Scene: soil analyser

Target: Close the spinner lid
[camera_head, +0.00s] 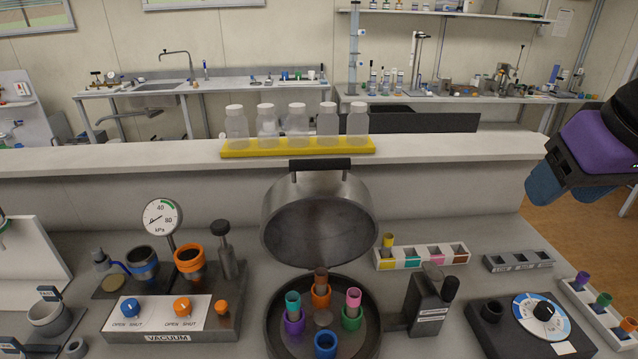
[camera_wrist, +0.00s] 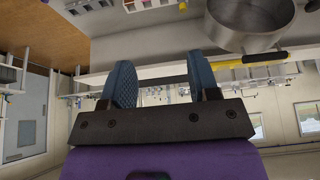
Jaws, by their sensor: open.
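The spinner lid (camera_head: 318,222) is a round grey metal cover standing raised and tilted back, with a black handle (camera_head: 320,164) at its top edge. The spinner (camera_head: 272,333) below it is an open round bowl. Coloured holders with tubes stand inside it, and the blue holder (camera_head: 325,344) at the front shows no tube. My gripper (camera_head: 571,192) is at the far right of the head view, well away from the lid and above the bench. In the wrist view my gripper (camera_wrist: 160,85) has its blue fingers apart with nothing between them. The lid (camera_wrist: 250,20) shows upside down at the upper right there.
A yellow rack (camera_head: 298,148) of several bottles stands on the ledge behind the lid. A vacuum station (camera_head: 168,318) with a gauge is left of the spinner. A black-handled lever unit (camera_head: 430,302), a tube rack (camera_head: 421,257) and a blue-white dial (camera_head: 541,315) are to its right.

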